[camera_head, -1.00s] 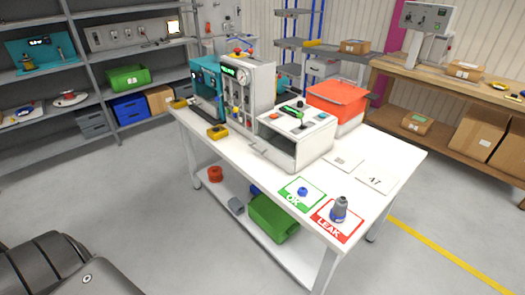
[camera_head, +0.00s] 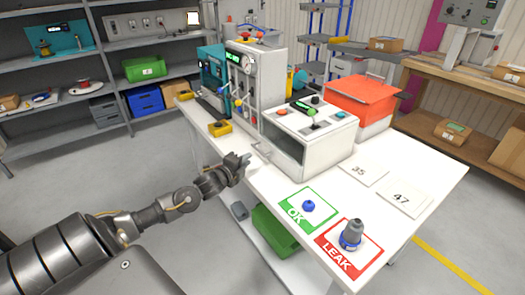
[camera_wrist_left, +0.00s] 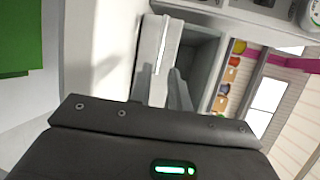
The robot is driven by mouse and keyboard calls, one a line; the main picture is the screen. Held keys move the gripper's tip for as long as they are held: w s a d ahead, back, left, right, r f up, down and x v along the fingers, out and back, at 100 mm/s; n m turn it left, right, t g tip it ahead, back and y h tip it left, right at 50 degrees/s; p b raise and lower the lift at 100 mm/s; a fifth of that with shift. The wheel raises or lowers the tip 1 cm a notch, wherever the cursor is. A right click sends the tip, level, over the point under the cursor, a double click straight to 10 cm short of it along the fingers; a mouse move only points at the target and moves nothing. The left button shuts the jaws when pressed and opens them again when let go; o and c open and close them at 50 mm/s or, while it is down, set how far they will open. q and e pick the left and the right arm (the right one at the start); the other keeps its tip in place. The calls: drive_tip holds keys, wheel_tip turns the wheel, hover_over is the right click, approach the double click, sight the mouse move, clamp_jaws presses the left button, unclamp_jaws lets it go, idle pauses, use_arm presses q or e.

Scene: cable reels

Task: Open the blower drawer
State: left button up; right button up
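The blower is the white box (camera_head: 305,135) with buttons and a small screen on top, on the white table. A pale handle bar (camera_head: 252,146) shows low on its left side, partly hidden by my gripper. My left gripper (camera_head: 246,161) is beside this low edge, over the table's near edge. In the left wrist view, a white front piece (camera_wrist_left: 151,45) stands beside a grey recess or shaded face (camera_wrist_left: 196,62). The grey fingers (camera_wrist_left: 162,88) reach up to it and look apart. I cannot tell whether they touch the handle. My right gripper is out of view.
An orange-red bin (camera_head: 352,98) stands behind the blower. Tall test units (camera_head: 255,85) stand to its left. A green OK card (camera_head: 296,207) and a red LEAK card (camera_head: 338,254) with a grey-blue fitting (camera_head: 352,233) lie nearer. Numbered cards (camera_head: 362,171) lie right.

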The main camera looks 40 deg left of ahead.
sight(258, 151)
use_arm(q)
drive_tip(key=shift+a, duration=0.25)
drive_tip(key=w, duration=0.3)
drive_tip(key=w+a+f, duration=0.1)
drive_tip(key=w, duration=0.2)
drive_tip(key=w+f, duration=0.1)
drive_tip(key=w, duration=0.2)
drive_tip(key=shift+w+a+p, duration=0.15)
drive_tip(key=shift+w+p, duration=0.15)
drive_tip(key=shift+p, duration=0.05)
drive_tip(key=shift+r, duration=0.1)
clamp_jaws()
